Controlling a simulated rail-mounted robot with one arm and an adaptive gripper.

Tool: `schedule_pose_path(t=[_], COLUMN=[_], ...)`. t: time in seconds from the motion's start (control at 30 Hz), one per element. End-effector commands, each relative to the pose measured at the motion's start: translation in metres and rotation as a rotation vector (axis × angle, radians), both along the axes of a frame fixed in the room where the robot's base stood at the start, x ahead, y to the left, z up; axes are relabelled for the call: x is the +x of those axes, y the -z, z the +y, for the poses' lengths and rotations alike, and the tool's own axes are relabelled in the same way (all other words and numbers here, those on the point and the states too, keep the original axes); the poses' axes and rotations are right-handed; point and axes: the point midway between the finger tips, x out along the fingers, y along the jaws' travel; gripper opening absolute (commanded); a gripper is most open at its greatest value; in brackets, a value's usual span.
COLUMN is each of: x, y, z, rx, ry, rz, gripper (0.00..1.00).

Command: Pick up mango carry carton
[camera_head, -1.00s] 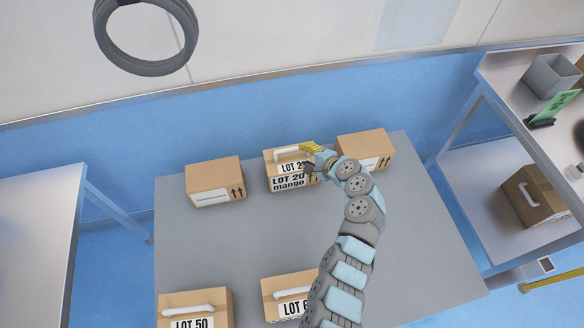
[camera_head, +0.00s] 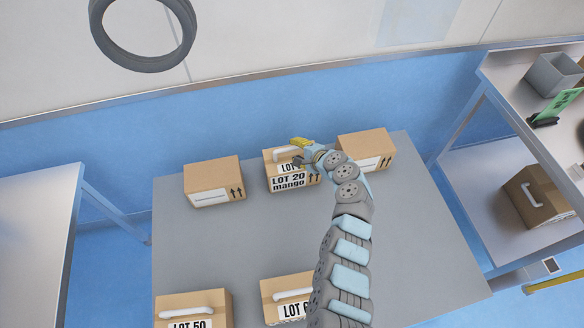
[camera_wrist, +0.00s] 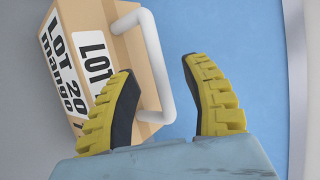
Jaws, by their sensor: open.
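The mango carry carton (camera_head: 291,181) is a brown box with a white "LOT 20 mango" label, at the back middle of the grey table. It has a white handle on top, which also shows in the wrist view (camera_wrist: 153,62). My gripper (camera_head: 298,150) is at the carton's top, near the handle. In the wrist view my gripper (camera_wrist: 160,88) is open, with two yellow-and-black fingers. The handle's end bar lies between the fingers in the picture; contact cannot be told. The carton (camera_wrist: 99,27) lies at the upper left there. My gripper hides part of the upper label in the head view.
A plain brown carton (camera_head: 213,182) stands to the left and another (camera_head: 365,152) close to the right. Cartons labelled LOT 50 (camera_head: 193,301) and LOT 6-something (camera_head: 283,286) stand at the front. The grey table's (camera_head: 240,240) middle is clear. Shelving stands at the right.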

Motion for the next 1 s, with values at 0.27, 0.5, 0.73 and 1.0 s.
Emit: schedule_pose_path(t=[0.27, 0.5, 0.73, 1.0], x=[0.014, 0.022, 0.024, 0.024], y=[0.014, 0.021, 0.02, 0.02], z=[0.008, 0.015, 0.016, 0.016], rx=[0.001, 0.002, 0.001, 0.001], ry=[-0.004, -0.002, -0.001, -0.001], rz=[0.001, 0.003, 0.001, 0.001], gripper=[0.47, 0.47, 0.47, 0.05])
